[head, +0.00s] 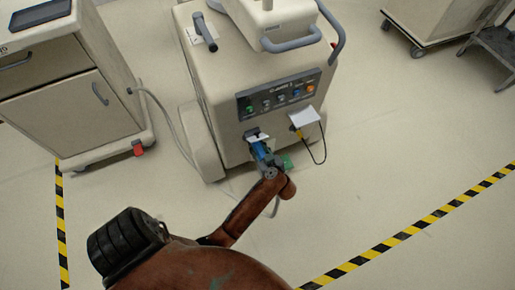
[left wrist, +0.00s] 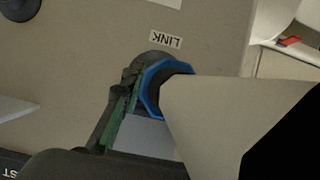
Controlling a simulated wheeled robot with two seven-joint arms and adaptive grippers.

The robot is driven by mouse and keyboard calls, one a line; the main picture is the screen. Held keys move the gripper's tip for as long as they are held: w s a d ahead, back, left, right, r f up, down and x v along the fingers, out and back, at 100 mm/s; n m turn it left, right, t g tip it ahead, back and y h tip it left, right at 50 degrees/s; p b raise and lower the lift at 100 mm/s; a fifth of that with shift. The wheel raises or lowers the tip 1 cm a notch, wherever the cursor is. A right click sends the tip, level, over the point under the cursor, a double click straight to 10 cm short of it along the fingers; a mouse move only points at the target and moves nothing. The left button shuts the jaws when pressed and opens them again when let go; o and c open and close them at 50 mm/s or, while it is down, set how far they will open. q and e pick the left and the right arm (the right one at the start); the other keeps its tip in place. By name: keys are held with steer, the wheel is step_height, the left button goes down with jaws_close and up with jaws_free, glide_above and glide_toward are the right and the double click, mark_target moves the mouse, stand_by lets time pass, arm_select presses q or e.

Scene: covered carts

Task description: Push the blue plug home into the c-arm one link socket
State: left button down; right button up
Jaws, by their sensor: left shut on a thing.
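The c-arm cart (head: 235,75) is a beige unit in the middle of the head view. My left gripper (head: 265,158) is at its lower front, shut on the blue plug (head: 260,149). In the left wrist view the plug shows as a blue collar (left wrist: 149,90) against a dark round socket (left wrist: 152,59). A white label reading LINK (left wrist: 166,39), upside down, sits beside this socket. Part of the plug is hidden by a large pale shape in front. I cannot tell whether a gap is left between plug and socket. My right gripper is not in view.
A dark panel (head: 280,92) with several coloured connectors is above. A white flap (head: 304,117) and a yellow plug (head: 297,131) with a black cable are to the right. A beige cabinet (head: 65,85) stands at left. The floor (head: 400,160) at right is clear.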

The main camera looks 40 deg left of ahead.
arm_select(q)
steer(key=shift+w+a+r, duration=0.1)
steer(key=shift+a, duration=0.1)
steer(key=c, duration=1.4)
jaws_free()
steer(key=shift+a, duration=0.1)
steer(key=shift+c, duration=0.2)
